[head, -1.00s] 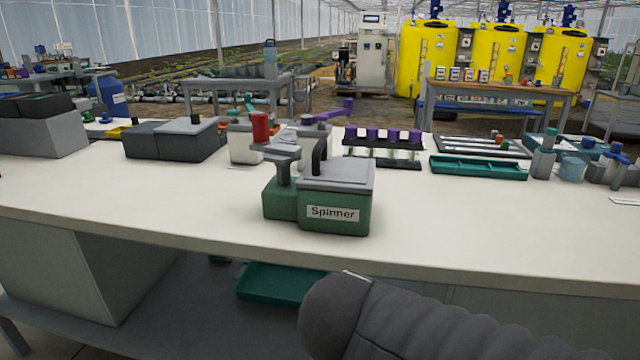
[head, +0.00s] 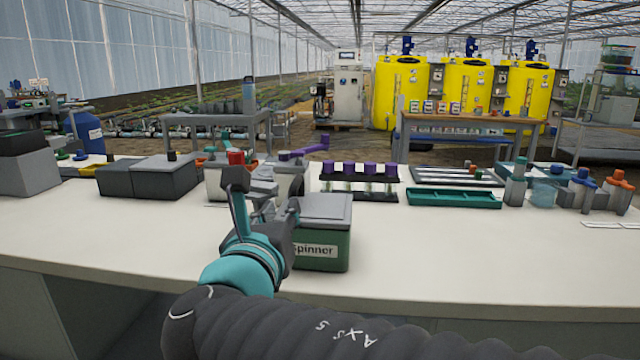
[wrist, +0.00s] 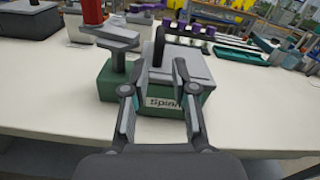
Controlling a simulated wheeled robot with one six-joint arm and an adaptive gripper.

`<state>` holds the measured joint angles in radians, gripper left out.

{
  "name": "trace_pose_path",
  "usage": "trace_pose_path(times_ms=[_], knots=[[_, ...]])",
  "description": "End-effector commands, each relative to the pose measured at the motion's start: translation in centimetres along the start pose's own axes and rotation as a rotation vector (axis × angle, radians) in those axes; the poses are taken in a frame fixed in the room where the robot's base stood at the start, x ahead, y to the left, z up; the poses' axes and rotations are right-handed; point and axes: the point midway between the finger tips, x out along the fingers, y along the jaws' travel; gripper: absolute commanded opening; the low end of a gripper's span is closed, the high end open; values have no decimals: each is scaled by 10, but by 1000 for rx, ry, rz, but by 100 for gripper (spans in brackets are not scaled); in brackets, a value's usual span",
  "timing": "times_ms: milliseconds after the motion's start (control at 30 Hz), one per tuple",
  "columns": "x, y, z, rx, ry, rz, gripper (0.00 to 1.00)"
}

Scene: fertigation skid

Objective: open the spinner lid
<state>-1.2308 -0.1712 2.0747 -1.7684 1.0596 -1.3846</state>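The green box labelled Spinner (head: 328,250) stands on the white bench. Its grey lid (head: 326,207) is down on the box. In the wrist view the lid (wrist: 190,63) carries a dark upright handle (wrist: 159,46) near its left side. A grey crank with a red knob (wrist: 93,12) stands at the box's left. My gripper (wrist: 153,76) is open and empty, its two fingers spread in front of the box, apart from the handle as far as I can tell. In the head view my arm hides the box's left part and the handle.
A rack of purple-capped tubes (head: 359,181) and a teal tray (head: 455,198) stand behind and to the right. Dark grey boxes (head: 150,178) stand at the left. The bench top (head: 430,260) is clear to the right of the Spinner.

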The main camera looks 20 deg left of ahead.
Motion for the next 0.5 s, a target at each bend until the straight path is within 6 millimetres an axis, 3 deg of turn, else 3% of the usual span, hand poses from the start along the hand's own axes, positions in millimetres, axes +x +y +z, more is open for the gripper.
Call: trace_pose_path(times_ms=[500], knots=[[94,-1,-1,1,3,-4,27]])
